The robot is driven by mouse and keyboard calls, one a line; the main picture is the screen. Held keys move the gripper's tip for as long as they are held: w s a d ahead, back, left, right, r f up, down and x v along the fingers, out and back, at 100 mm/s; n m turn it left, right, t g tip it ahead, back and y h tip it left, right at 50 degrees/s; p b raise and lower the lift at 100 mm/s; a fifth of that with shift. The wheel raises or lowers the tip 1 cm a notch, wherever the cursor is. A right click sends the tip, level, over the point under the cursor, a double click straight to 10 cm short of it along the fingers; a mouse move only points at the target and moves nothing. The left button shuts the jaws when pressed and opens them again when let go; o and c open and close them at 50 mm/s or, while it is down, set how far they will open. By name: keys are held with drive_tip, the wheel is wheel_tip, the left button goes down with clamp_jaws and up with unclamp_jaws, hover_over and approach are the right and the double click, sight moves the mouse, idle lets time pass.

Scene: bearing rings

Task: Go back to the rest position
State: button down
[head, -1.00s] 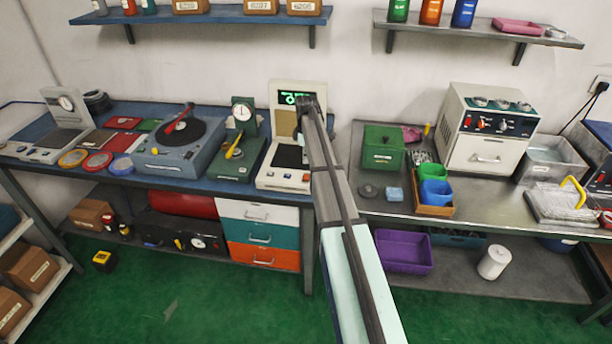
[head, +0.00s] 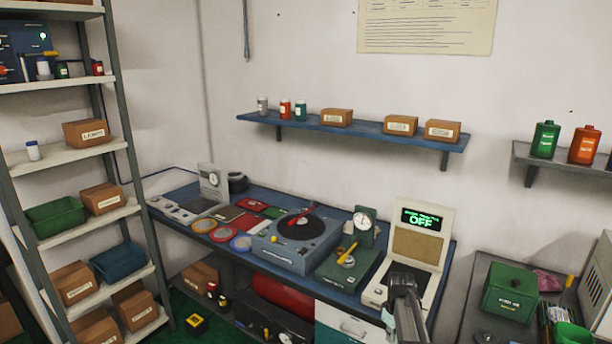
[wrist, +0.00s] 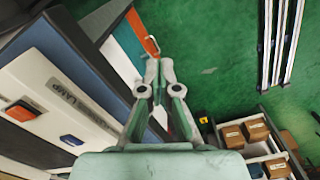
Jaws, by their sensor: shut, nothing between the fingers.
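My gripper (wrist: 160,68) shows in the wrist view with its two fingers together and nothing between them. It hangs over the green floor (wrist: 200,45), beside the bench front with its drawers (wrist: 121,42). In the head view, part of my arm (head: 405,300) rises from the bottom edge, in front of the cream tester (head: 432,212), whose green display reads OFF.
The blue bench (head: 268,198) carries a turntable (head: 297,240), coloured rings and a green press (head: 345,268). A metal bench with a green box (head: 510,290) stands at right. A shelf rack (head: 75,152) stands at left. Open green floor shows in the wrist view.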

drive_tip(key=s+a+f+m, duration=0.35)
drive_tip(key=s+a, duration=0.25)
drive_tip(key=s, duration=0.5)
drive_tip(key=s+a+f+m, duration=0.3)
drive_tip(key=s+a+f, duration=0.25)
drive_tip(key=s, duration=0.65)
drive_tip(key=s+f+g+b, duration=0.1)
drive_tip(key=s+f+g, duration=0.2)
drive_tip(key=s+f, duration=0.7)
drive_tip(key=s+f+g+b, duration=0.2)
drive_tip(key=s+f, duration=0.8)
drive_tip(key=s, duration=0.8)
drive_tip(key=shift+s+a+g, duration=0.15)
drive_tip(key=shift+a+g, duration=0.05)
drive_tip(key=shift+g, duration=0.7)
